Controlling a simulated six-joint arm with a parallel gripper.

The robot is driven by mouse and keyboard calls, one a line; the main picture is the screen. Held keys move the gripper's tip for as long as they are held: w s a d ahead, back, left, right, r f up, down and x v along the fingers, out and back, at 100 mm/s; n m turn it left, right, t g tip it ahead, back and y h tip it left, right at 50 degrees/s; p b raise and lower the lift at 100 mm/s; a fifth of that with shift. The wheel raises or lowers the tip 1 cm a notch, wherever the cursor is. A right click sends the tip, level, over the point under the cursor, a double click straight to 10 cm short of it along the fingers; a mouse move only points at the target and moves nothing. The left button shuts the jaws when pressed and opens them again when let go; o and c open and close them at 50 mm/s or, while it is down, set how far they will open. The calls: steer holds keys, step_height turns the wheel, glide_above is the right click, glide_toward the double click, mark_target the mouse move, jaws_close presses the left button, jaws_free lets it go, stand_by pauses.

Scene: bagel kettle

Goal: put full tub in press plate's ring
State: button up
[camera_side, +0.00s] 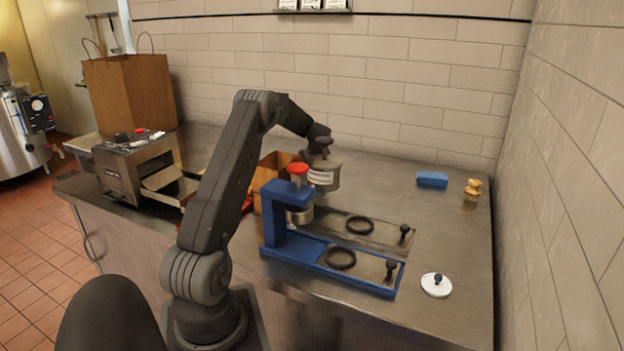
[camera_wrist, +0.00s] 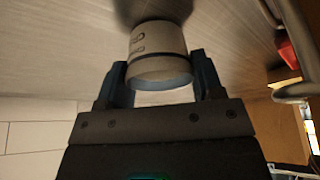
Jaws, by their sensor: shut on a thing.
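My gripper (camera_side: 322,158) is shut on a grey-white tub (camera_side: 323,179), held in the air beside the blue press head. In the wrist view the tub (camera_wrist: 160,52) sits between the two blue fingers, with dark marks on its side; its contents are hidden. The blue press (camera_side: 274,215) with a red knob (camera_side: 298,169) stands left of and in front of the tub. Two black rings lie to the right and below: a front ring (camera_side: 341,258) on the blue base and a back ring (camera_side: 359,225) on a grey plate. Both rings look empty.
Black knobs stand right of the rings (camera_side: 391,268) (camera_side: 405,232). A white lid (camera_side: 436,285), a blue block (camera_side: 432,179) and a brass-coloured piece (camera_side: 473,188) lie to the right. A cardboard box (camera_side: 270,172) stands behind the press. The counter's back right is mostly clear.

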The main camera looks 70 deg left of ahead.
step_height(320, 180, up, 23)
glide_above(337, 254)
steer(key=d, duration=0.2)
steer(key=f, duration=2.1)
steer(key=shift+a, duration=0.2)
steer(key=shift+f, duration=0.15)
steer(key=o, duration=1)
